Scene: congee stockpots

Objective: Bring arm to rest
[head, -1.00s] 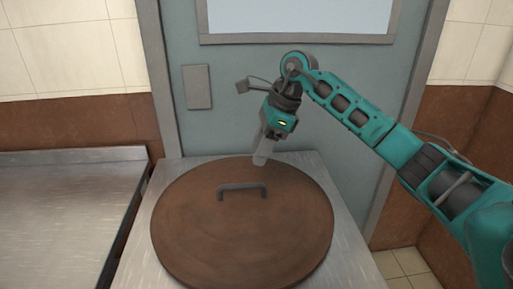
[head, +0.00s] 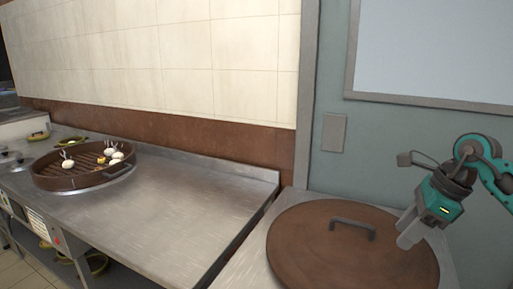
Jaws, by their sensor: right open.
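My right gripper (head: 408,238) is at the right of the head view, pointing down over the right part of a large round brown lid (head: 310,245). It looks empty, and its jaws are open. The lid has a dark grey handle (head: 352,228), and the gripper is to the right of that handle. I cannot tell whether the fingertips touch the lid. Only the end of my right arm shows; the rest is past the right edge. My left gripper is not in view.
A grey-blue door (head: 385,135) and a tiled wall (head: 180,60) stand behind.

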